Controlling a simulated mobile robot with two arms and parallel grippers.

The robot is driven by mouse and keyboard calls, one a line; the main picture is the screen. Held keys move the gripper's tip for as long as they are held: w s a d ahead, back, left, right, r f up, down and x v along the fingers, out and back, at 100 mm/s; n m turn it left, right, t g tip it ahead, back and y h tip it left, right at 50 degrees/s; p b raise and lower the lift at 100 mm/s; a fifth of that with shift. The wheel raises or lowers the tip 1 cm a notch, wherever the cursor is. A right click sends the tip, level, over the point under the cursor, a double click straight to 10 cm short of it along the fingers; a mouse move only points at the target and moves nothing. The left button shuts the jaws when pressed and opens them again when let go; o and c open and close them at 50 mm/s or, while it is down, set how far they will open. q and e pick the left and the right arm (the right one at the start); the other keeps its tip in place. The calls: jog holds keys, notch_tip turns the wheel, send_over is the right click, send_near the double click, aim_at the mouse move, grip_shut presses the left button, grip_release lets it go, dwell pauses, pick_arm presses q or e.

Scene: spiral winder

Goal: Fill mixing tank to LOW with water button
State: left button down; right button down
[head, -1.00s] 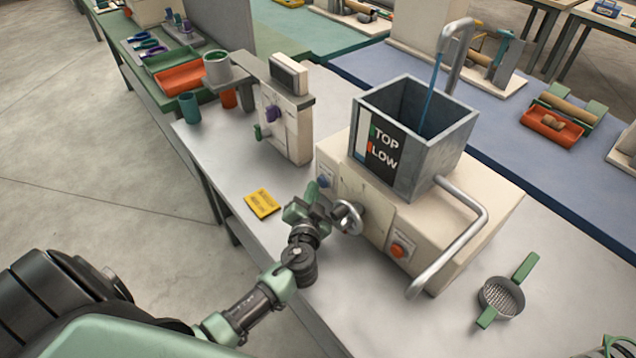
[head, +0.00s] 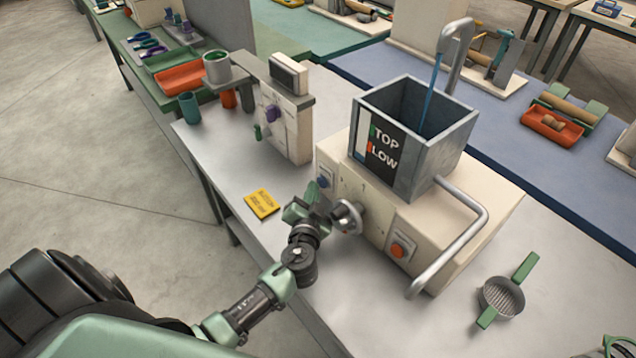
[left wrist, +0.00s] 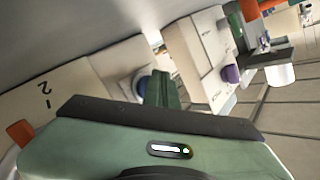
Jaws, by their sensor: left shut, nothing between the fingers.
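The grey open-topped mixing tank (head: 455,150) sits on a cream machine with TOP and LOW marks on its dark front plate (head: 384,150). A blue stream of water (head: 430,95) runs from the bent spout (head: 456,45) into it. The level inside is hard to read. The blue button (head: 324,182) is on the machine's front left; it also shows in the left wrist view (left wrist: 142,86). My left gripper (head: 313,191) is shut and empty, its green tips right at the blue button; I cannot tell whether they touch. My right gripper is not in view.
A metal knob (head: 347,216) and an orange button (head: 398,250) are to the right on the machine front. A bent pipe (head: 470,240) sticks out at its right. A yellow card (head: 262,203), a dispenser (head: 287,120) and a strainer (head: 502,298) stand apart on the table.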

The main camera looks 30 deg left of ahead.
pick_arm(q)
jog(key=shift+d+r, duration=0.4)
jog(key=shift+r, duration=0.05)
jog(key=shift+s, duration=0.1)
jog(key=shift+s+r, duration=0.15)
jog(key=shift+s, duration=0.05)
jog(key=shift+s+a, duration=0.25)
jog(key=shift+s, duration=0.25)
jog(key=s, duration=0.2)
jog(key=shift+s+a+b, duration=0.3)
jog(key=shift+s+a, duration=0.6)
jog(key=shift+s, duration=0.15)
dwell(1.2)
dwell(0.9)
